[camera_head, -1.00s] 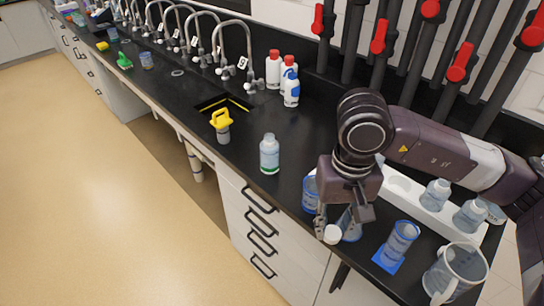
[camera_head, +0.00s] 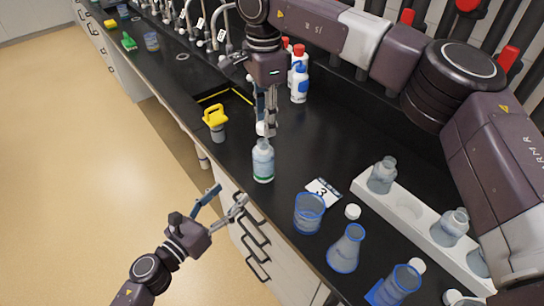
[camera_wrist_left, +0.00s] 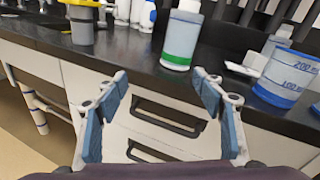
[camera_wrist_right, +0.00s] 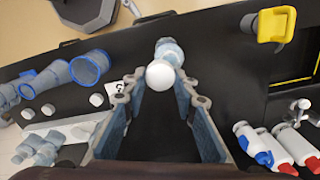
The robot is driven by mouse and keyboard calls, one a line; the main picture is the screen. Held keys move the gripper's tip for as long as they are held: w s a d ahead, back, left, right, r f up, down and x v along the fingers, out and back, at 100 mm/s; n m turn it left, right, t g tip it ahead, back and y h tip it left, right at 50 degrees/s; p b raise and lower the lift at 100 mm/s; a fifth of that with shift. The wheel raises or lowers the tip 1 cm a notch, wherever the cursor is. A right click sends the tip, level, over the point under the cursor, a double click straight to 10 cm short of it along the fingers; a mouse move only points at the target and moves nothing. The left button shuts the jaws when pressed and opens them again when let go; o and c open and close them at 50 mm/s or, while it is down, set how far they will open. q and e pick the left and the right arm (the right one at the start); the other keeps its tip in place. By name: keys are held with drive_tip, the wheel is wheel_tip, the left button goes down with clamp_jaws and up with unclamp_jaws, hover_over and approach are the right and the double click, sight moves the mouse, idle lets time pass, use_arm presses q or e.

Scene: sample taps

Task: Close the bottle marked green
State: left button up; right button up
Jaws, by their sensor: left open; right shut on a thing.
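The bottle with a green band (camera_head: 263,165) stands upright near the counter's front edge. Its lower part with the green band shows in the left wrist view (camera_wrist_left: 181,40). My right gripper (camera_head: 265,125) is shut on a white cap (camera_wrist_right: 160,74) above the bottle's mouth; whether cap and neck touch, I cannot tell. In the right wrist view the bottle (camera_wrist_right: 169,50) shows partly behind the cap. My left gripper (camera_head: 228,197) is open and empty, low in front of the counter edge, apart from the bottle.
A beaker (camera_head: 308,213), a flask (camera_head: 345,250), a loose white cap (camera_head: 352,212) and a number card (camera_head: 322,192) lie to the right. A white rack (camera_head: 415,232) holds bottles. A yellow-handled item (camera_head: 216,120) stands left, by the sink. White bottles (camera_head: 299,83) stand behind.

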sight(264, 161)
drive_tip(key=shift+w+a+r+m, duration=0.15)
drive_tip(key=shift+w+r+m, duration=0.35)
drive_tip(key=shift+w+r, duration=0.2)
drive_tip(key=shift+w+a+r, duration=0.1)
drive_tip(key=shift+w+r, duration=0.05)
use_arm(q)
drive_tip(key=r+m, duration=0.1)
drive_tip(key=d+r+m+h, duration=0.1)
drive_tip(key=d+r+m, duration=0.1)
drive_tip(key=r, duration=0.1)
drive_tip(key=shift+s+d+m, duration=0.2)
drive_tip(key=shift+s+m, duration=0.1)
drive_tip(key=shift+m, duration=0.1)
drive_tip(key=x, duration=1.2)
drive_tip(key=shift+d+r, duration=0.1)
drive_tip(key=shift+d, duration=0.1)
drive_tip(key=shift+s, duration=0.1)
clamp_jaws()
use_arm(e)
drive_tip(key=shift+f, duration=2.55)
